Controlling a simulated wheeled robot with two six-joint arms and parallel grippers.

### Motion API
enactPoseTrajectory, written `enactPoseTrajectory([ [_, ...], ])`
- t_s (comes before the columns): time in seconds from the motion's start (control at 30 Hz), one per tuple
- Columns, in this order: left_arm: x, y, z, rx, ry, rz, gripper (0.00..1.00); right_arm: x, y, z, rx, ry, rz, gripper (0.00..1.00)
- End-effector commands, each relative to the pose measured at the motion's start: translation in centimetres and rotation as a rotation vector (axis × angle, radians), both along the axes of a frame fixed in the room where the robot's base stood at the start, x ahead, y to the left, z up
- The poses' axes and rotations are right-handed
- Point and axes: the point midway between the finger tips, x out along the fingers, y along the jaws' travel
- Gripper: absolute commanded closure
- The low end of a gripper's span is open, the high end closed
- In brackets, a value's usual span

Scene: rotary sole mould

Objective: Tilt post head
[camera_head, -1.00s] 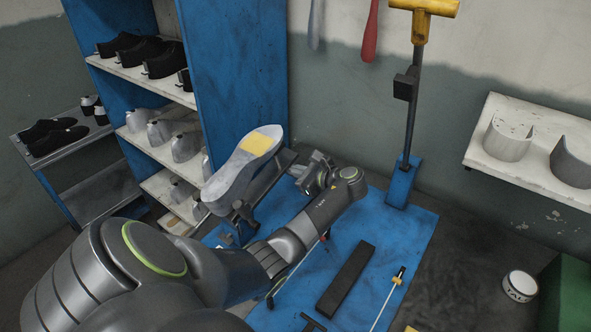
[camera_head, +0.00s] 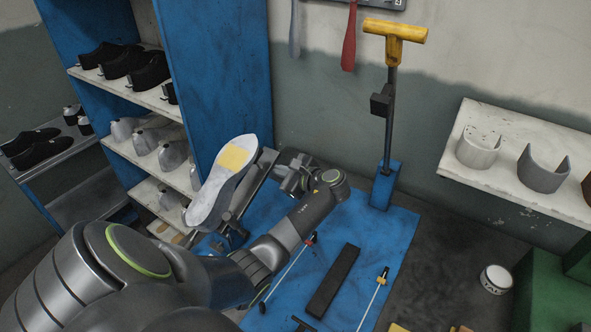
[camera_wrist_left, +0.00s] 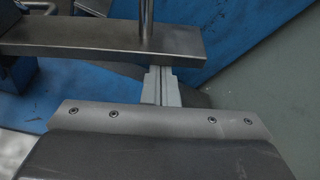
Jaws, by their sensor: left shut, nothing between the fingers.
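A grey sole-shaped head (camera_head: 222,181) with a yellow patch sits tilted on a metal support above the blue base plate. My left gripper (camera_head: 292,174) is just right of it, beside the dark metal bar (camera_head: 245,188) of that support. In the left wrist view, my left gripper's pale fingers (camera_wrist_left: 167,86) are shut with nothing between them. Their tips are near a flat metal bar (camera_wrist_left: 100,42) with a thin upright rod (camera_wrist_left: 146,18); whether they touch it I cannot tell. My right gripper is not in view.
A post with a yellow T-handle (camera_head: 395,37) stands in a blue socket (camera_head: 385,186) at the back. A black bar (camera_head: 333,281) and thin rods lie on the blue plate (camera_head: 385,228). A blue shelf (camera_head: 225,75) stands left; a white wall shelf (camera_head: 520,182) is right.

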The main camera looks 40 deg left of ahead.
Motion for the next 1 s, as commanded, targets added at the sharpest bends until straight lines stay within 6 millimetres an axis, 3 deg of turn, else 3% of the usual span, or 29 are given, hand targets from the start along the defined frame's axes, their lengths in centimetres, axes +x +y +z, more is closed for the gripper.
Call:
enactPoseTrajectory([
  [0.17, 0.0, -3.0, 0.6, -0.006, -0.005, -0.003, 1.0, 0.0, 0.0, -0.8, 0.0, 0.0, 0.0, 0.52],
  [0.6, -0.4, -13.0, 3.7, -0.005, -0.004, -0.004, 1.0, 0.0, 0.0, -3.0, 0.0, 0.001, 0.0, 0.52],
  [0.8, -0.6, -15.5, 4.6, -0.002, -0.002, -0.002, 1.0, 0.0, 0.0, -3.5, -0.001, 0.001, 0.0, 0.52],
  [1.0, -0.6, -16.2, 5.0, -0.001, -0.002, -0.001, 1.0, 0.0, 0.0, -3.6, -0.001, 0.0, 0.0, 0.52],
])
